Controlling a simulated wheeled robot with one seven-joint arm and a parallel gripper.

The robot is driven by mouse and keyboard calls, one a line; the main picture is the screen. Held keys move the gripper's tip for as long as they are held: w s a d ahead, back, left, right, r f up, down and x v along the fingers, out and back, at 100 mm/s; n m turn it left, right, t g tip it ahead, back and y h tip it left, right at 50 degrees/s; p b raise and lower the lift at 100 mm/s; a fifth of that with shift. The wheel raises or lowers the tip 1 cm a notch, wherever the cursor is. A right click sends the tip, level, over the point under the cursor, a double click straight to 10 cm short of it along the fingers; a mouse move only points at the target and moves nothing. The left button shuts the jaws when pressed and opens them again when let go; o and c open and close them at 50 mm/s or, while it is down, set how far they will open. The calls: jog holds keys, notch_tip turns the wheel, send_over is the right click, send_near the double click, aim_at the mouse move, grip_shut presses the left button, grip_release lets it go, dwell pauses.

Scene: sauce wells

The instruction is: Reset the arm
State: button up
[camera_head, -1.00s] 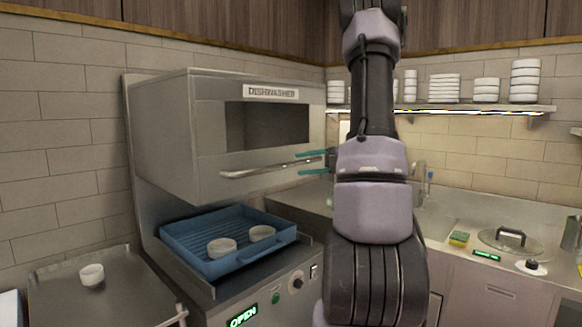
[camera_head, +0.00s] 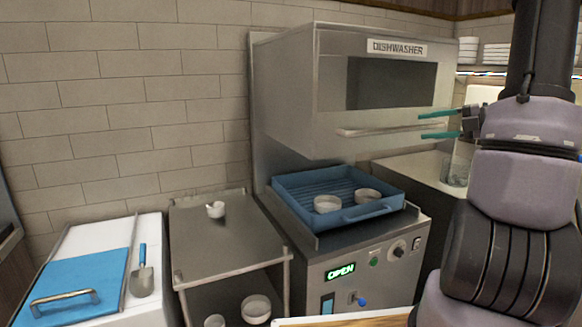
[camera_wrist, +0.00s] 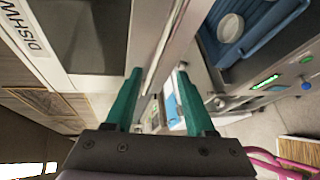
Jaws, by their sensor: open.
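My gripper (camera_head: 440,124) has two teal fingers and is open and empty. In the head view it is at the right, in front of the right end of the dishwasher's handle bar. In the wrist view its fingers (camera_wrist: 158,95) point up the picture, apart, with nothing between them. My arm stands at the right of the head view and hides part of the counter. The dishwasher (camera_head: 350,90) has its hood raised, and its panel reads OPEN.
A blue rack (camera_head: 362,213) with two white bowls sits in the dishwasher. A steel cart (camera_head: 225,245) left of it holds a small white cup (camera_head: 216,209), with bowls on its lower shelf. A white chest (camera_head: 90,245) with a blue lid and scoop (camera_head: 142,275) stands far left.

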jog(key=s+a+r+n+g+h, duration=0.1)
jog(key=s+a+n+g+h, duration=0.15)
jog(key=s+a+n, duration=0.55)
jog(key=s+a+r+n+g+h, duration=0.1)
jog(key=s+a+r+n+g, duration=0.2)
jog(key=a+n, duration=0.8)
jog(key=s+r+n+t+h, duration=0.2)
jog(key=s+n+h, duration=0.3)
jog(key=n, duration=1.5)
jog(key=s, duration=0.2)
jog(key=shift+s+a+h, duration=0.2)
jog(key=shift+s+h, duration=0.15)
jog(key=shift+t, duration=0.25)
